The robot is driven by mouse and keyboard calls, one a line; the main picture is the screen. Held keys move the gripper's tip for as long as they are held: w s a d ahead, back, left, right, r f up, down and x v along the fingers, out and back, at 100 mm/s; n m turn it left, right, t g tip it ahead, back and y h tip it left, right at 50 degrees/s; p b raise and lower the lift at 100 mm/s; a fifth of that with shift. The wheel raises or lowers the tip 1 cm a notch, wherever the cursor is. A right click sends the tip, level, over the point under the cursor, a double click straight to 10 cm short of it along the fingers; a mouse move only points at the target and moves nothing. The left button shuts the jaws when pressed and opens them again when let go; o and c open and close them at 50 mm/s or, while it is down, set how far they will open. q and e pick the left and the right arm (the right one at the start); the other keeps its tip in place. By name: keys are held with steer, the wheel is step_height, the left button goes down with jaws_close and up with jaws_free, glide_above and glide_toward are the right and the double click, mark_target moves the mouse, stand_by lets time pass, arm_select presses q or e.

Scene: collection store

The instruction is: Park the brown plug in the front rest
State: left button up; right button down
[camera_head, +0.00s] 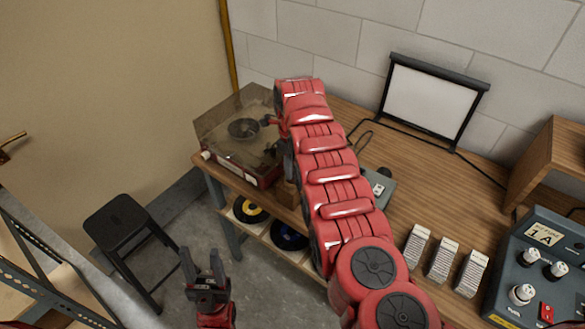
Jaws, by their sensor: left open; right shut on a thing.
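My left gripper (203,267) is open and empty, low in the view over the floor, left of the table. My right arm reaches from the bottom right across the table to the record player. A dark part that looks like my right gripper (289,167) shows at the arm's left side; the rest is hidden behind the arm. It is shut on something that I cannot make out. A small brown block (287,194) shows just below it at the table's front edge; I cannot tell whether it is the plug or a rest.
The record player (232,140) stands at the table's left end under a clear lid. A grey box (378,189), white-faced blocks (441,260), a small screen (431,103) and a control panel (541,262) are on the table (440,195). A black stool (126,222) stands left.

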steer(key=shift+f+b, duration=0.35)
steer(key=shift+f, duration=0.1)
steer(key=c, duration=0.9)
jaws_free()
steer(key=shift+r, duration=0.1)
steer(key=shift+r, duration=2.3)
steer(key=shift+r+p, duration=0.7)
steer(key=shift+r, duration=1.2)
step_height(320, 180, up, 3)
steer(key=shift+f+p, duration=0.2)
steer(key=shift+p, duration=0.55)
